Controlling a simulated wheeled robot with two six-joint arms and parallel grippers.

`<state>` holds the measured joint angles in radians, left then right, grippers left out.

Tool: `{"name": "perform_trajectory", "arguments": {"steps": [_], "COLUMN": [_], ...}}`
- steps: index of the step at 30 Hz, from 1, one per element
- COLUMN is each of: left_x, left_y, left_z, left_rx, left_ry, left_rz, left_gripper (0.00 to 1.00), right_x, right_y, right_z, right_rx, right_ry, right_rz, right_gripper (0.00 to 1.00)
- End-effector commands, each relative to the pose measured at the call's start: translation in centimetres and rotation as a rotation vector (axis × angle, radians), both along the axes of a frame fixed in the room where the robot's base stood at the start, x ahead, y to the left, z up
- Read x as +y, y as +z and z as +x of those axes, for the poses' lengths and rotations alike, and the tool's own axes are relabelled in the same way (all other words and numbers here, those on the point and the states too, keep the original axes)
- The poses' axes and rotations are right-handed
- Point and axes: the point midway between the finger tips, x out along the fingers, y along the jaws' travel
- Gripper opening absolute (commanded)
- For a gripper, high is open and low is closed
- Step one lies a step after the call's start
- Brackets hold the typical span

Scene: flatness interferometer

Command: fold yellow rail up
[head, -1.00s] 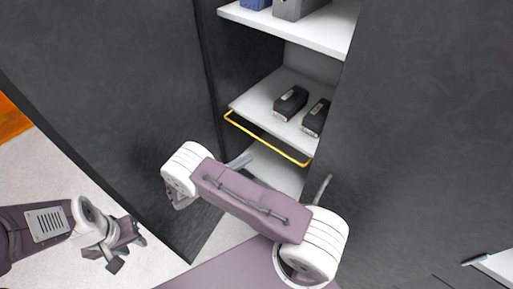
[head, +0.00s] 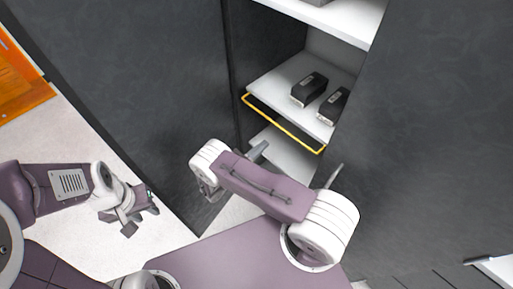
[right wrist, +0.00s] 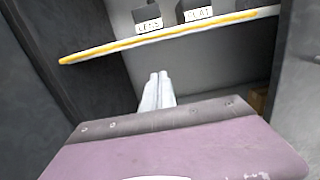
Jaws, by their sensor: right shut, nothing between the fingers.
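The yellow rail (head: 283,124) is a thin U-shaped bar at the front edge of the middle white shelf, level with or just below its edge. In the right wrist view the rail (right wrist: 160,36) runs along the shelf front, above my fingers. My right gripper (right wrist: 158,78) is shut and empty, pointing into the bay below the rail and apart from it. In the head view the right arm's link partly hides this gripper (head: 258,151). My left gripper (head: 140,214) is open and empty, low on the left, far from the rail.
Two black labelled boxes (head: 309,89) (head: 334,106) sit on the middle shelf. Dark cabinet walls (head: 170,90) (head: 430,130) flank the narrow bay. A lower white shelf (head: 285,150) lies beneath the rail. An orange panel (head: 22,88) is at far left.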

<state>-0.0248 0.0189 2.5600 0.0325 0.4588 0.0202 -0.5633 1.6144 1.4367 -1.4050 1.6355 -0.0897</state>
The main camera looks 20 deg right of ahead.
Motion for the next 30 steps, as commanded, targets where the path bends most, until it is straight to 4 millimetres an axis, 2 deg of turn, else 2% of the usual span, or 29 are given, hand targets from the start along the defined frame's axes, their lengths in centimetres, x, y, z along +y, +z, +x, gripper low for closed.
{"name": "perform_trajectory", "arguments": {"steps": [6, 9, 13, 30], "left_x": [0.0, 0.0, 0.0, 0.0], "left_y": [1.4, 2.7, 3.3, 3.5], "left_z": [0.0, 0.0, 0.0, 0.0], "left_rx": [0.0, 0.0, 0.0, 0.0], "left_ry": [0.0, 0.0, 0.0, 0.0], "left_rz": [0.0, 0.0, 0.0, 0.0], "left_gripper": [0.34, 0.34, 0.34, 0.34], "right_x": [-4.4, -4.4, -4.6, -4.7], "right_y": [0.5, 2.7, 3.8, 4.3], "right_z": [1.7, 1.9, 1.9, 2.2], "right_rx": [0.001, -0.001, -0.001, 0.004], "right_ry": [-0.005, 0.0, 0.0, 0.0], "right_rz": [0.001, 0.0, 0.001, 0.013], "right_gripper": [0.0, 0.0, 0.0, 0.0]}}
